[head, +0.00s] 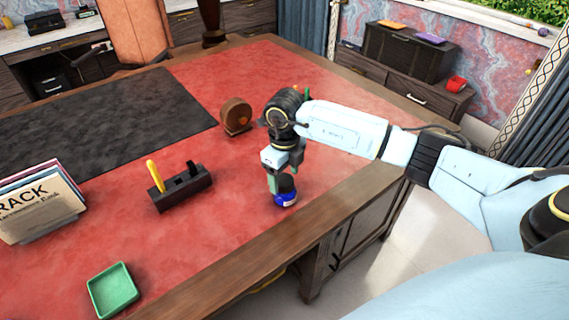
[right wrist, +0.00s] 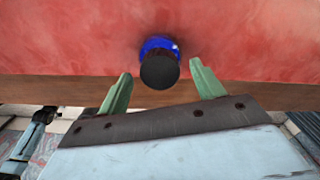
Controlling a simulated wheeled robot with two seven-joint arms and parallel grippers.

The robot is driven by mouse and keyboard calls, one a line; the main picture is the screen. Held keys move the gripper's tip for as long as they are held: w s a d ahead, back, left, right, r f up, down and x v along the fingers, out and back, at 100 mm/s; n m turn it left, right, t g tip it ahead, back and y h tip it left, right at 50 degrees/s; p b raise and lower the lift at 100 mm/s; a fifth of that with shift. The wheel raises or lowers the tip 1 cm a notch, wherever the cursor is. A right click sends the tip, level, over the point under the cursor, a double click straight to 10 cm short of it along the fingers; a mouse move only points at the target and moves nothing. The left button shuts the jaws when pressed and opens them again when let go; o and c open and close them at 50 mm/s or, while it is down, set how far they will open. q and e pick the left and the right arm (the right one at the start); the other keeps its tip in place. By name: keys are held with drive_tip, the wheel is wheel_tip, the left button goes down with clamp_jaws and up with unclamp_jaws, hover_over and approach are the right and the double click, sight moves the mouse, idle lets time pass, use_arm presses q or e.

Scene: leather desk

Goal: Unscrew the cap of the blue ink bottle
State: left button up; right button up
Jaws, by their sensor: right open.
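The blue ink bottle (head: 286,198) stands upright on the red leather desk top near its front edge, with a dark cap on it. In the right wrist view the round black cap (right wrist: 159,70) faces the camera, and the blue bottle (right wrist: 160,44) shows around its far side. My right gripper (head: 281,182) points down over the bottle in the head view. In the wrist view its two green fingers (right wrist: 161,82) are open, one on each side of the cap, with gaps between them and it. My left gripper is not in view.
A black pen holder (head: 181,190) with a yellow pen stands to the left. A green tray (head: 113,291) lies at the front left, beside upright books (head: 40,203). A round brown object (head: 236,117) stands behind. Red leather around the bottle is clear.

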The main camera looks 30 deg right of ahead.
drive_tip(key=shift+f, duration=0.25)
drive_tip(key=c, duration=1)
